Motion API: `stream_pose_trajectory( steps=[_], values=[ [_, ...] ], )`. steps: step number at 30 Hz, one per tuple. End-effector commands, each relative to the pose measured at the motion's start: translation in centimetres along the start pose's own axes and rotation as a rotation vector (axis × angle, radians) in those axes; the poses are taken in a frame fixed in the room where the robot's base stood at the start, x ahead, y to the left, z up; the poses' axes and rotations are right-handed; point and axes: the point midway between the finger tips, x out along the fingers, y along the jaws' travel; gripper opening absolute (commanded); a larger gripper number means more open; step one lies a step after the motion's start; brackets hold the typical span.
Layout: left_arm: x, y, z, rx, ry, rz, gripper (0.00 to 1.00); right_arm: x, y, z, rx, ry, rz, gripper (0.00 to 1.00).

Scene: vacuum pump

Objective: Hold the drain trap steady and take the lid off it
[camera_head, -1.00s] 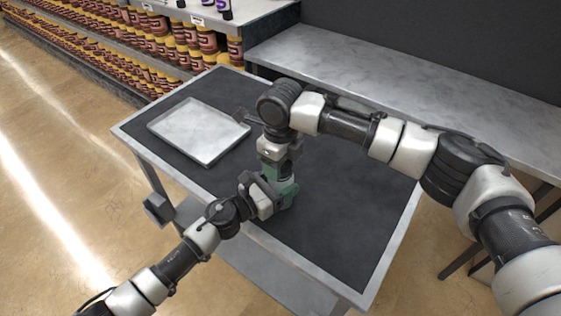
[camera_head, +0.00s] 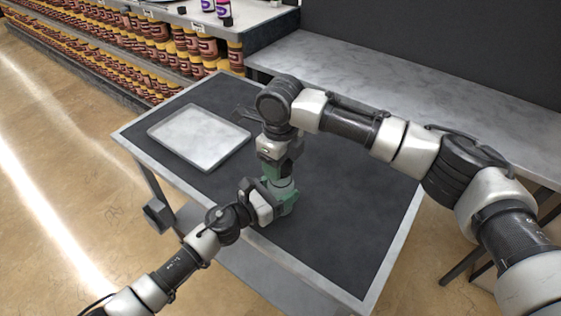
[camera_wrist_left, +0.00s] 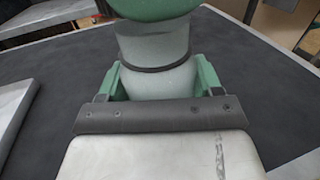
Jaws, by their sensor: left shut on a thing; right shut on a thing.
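The drain trap (camera_head: 283,183) stands upright near the front edge of the dark-topped cart. Its pale cylindrical body (camera_wrist_left: 158,50) with a dark ring fills the middle of the left wrist view. My left gripper (camera_head: 277,200) is shut around the body from the front left; its green fingers flank it in the wrist view (camera_wrist_left: 160,80). The green lid (camera_wrist_left: 155,8) is over the body, its top cut off in that view. My right gripper (camera_head: 272,168) points down from above and is shut on the lid. I cannot tell whether lid and body still touch.
A shallow metal tray (camera_head: 198,164) lies on the cart (camera_head: 335,215) to the left of the trap. The cart's right side is clear. A long grey counter (camera_head: 400,75) is behind, and shelves of jars (camera_head: 140,45) stand back left.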

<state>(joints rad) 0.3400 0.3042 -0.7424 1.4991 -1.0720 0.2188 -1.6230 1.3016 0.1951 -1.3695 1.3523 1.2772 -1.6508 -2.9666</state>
Motion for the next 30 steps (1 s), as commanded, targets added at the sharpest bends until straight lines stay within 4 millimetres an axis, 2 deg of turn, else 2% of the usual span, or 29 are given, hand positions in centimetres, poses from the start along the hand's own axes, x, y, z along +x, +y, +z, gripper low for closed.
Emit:
stream_pose_trajectory(
  steps=[10, 17, 18, 24, 30],
  values=[
    [0.0, -0.1, -0.2, -0.002, 0.003, -0.002, 0.00, -3.5, 0.0, 0.1, 0.000, -0.003, 0.000, 0.27],
    [0.0, -0.1, -0.2, -0.002, 0.003, -0.002, 0.00, -4.0, 0.0, 0.0, 0.000, 0.000, 0.000, 0.26],
    [0.0, -0.1, -0.2, -0.002, 0.003, -0.002, 0.67, -4.0, 0.0, 0.0, 0.000, 0.000, 0.000, 0.26],
    [0.0, -0.1, -0.1, -0.001, 0.002, -0.001, 0.95, -4.0, 0.0, 0.0, 0.000, 0.000, 0.000, 0.27],
    [0.0, 0.0, -0.1, 0.000, 0.001, 0.000, 0.95, -4.0, 0.0, 0.0, 0.000, 0.000, 0.000, 0.27]
  ],
)
